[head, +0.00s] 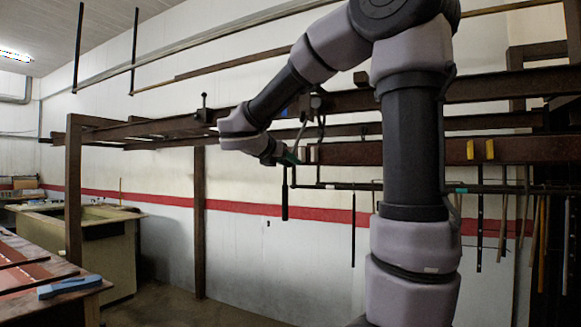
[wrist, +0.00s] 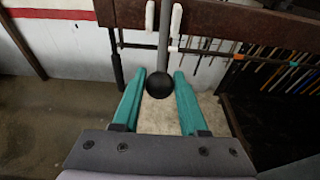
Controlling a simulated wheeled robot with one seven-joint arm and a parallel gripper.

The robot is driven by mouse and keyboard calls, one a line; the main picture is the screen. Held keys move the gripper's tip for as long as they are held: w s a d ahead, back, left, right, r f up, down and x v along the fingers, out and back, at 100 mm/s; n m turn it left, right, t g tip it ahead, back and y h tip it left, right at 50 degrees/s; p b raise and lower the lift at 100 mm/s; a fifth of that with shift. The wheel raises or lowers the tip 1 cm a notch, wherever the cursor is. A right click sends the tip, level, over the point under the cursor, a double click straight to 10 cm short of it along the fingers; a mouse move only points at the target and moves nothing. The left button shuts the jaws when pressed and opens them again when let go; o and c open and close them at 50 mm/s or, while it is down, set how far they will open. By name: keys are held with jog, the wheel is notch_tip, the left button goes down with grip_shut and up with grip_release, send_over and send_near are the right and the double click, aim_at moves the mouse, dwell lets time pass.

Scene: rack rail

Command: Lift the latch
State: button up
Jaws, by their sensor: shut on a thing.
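In the wrist view, my gripper (wrist: 159,76) has its two teal fingers on either side of a black ball knob (wrist: 159,86). The fingers are shut on the knob. The knob sits at the end of a straight grey latch lever (wrist: 164,45), which runs up between two white pieces (wrist: 176,20) at a brown beam (wrist: 230,20). In the head view, my gripper (head: 288,157) is at the rack, just left of a brown beam (head: 420,151). The knob cannot be made out there, hidden or too small.
Brown rack rails (head: 350,102) run across above my gripper. A black-handled rod (head: 284,200) hangs just below it. Several tools hang at the right (head: 543,225). A bench with a blue object (head: 68,287) stands at the lower left. The floor between is clear.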

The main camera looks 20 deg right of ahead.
jog(key=s+a+r, duration=0.2)
jog(key=a+r, duration=0.1)
jog(key=r, duration=0.2)
jog(key=shift+s+a+r, duration=0.2)
jog(key=shift+s+r, duration=0.1)
jog(key=shift+r, duration=0.05)
dwell(0.3)
jog(key=o, duration=1.1)
jog(key=f+v, duration=0.1)
jog(key=v, duration=0.6)
jog(key=shift+f, duration=0.4)
